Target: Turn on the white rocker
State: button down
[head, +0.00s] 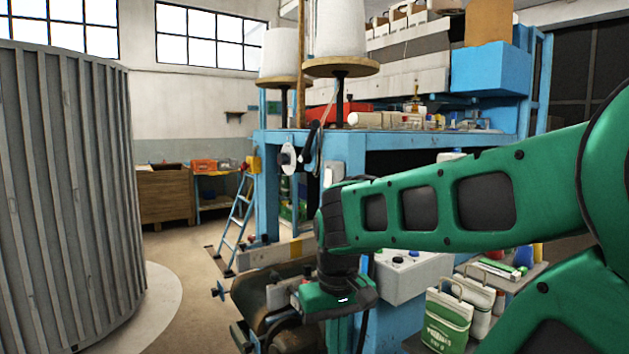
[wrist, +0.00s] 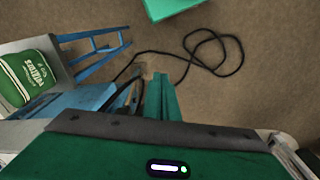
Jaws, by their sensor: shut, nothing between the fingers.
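A white control box (head: 410,275) with several knobs and buttons, one of them blue, is on the blue machine, just right of my wrist in the head view. I cannot make out a white rocker on it; part of the box's left side is behind my arm. My gripper (head: 337,302) hangs in front of the machine, left of and a little below the box face, apart from it as far as I can tell. In the wrist view the narrow gripper fingers (wrist: 161,98) are together and empty, over brown floor.
A dark roller with a belt (head: 270,290) lies left of my gripper. Green-and-white sacks (head: 448,318) stand at the right and one shows in the wrist view (wrist: 27,75). A blue ladder (head: 236,215) stands behind. A black cable (wrist: 215,62) lies on the floor.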

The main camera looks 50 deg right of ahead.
jog(key=w+d+r+h, duration=0.2)
jog(key=w+d+r, duration=0.8)
jog(key=r, duration=0.2)
jog(key=w+d+r+t+h, duration=0.1)
jog(key=w+r, duration=0.3)
jog(key=r, duration=0.4)
jog(key=w+d+r+n+h, duration=0.1)
jog(key=w+d+r, duration=0.1)
jog(key=w+r, duration=0.3)
jog(key=w+d+r+n+t+h, duration=0.1)
jog(key=w+r, duration=0.4)
jog(key=r, duration=0.6)
jog(key=shift+d+t+h, duration=0.3)
jog(key=shift+d+h, duration=0.1)
jog(key=shift+d, duration=0.4)
jog(key=shift+f, duration=0.1)
